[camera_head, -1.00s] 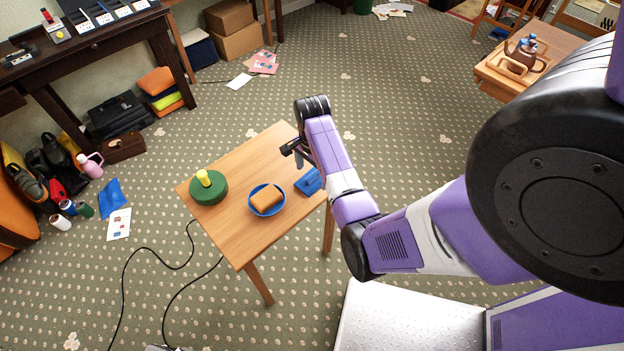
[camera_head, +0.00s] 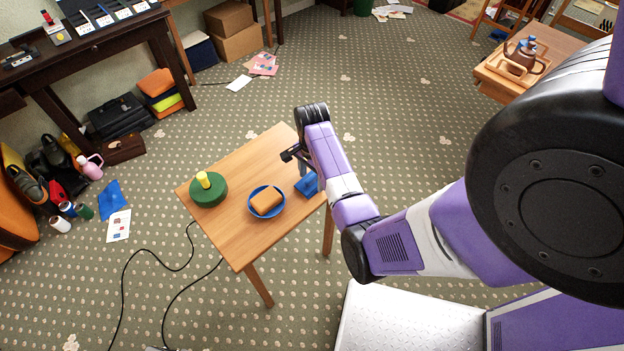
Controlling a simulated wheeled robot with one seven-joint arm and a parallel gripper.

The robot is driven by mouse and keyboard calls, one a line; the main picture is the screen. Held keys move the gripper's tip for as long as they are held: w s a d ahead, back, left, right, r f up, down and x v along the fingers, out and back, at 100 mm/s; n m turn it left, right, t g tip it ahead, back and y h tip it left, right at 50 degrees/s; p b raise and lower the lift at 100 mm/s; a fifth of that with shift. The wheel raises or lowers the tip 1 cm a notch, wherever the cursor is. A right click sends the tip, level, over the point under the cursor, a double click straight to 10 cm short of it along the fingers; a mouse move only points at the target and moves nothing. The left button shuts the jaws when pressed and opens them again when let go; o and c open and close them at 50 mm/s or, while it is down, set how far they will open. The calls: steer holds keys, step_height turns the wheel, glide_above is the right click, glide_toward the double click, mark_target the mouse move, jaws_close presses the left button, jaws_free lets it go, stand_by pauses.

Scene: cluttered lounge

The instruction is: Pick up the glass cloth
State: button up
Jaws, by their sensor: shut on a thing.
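The glass cloth (camera_head: 306,186) appears to be the blue cloth at the right edge of the small wooden table (camera_head: 240,239). Part of it rises in a fold beside my arm, and part is hidden behind the arm. My gripper (camera_head: 300,165) is over that end of the table, pointing down, and is shut on the blue cloth. The fingertips are small and dark, so the exact grip point is hard to see.
A blue bowl (camera_head: 253,209) with an orange-brown sponge (camera_head: 266,201) stands left of the cloth. A green round object (camera_head: 209,192) with a yellow knob (camera_head: 204,179) is farther left. Black cables (camera_head: 150,251) lie on the carpet. The table's far end is clear.

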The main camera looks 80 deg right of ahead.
step_height(320, 180, up, 13)
step_height(320, 180, up, 5)
steer(key=p, duration=0.6)
glide_above(312, 176)
steer(key=shift+a+r+p, duration=0.15)
steer(key=shift+r+p, duration=0.85)
steer(key=shift+p, duration=0.25)
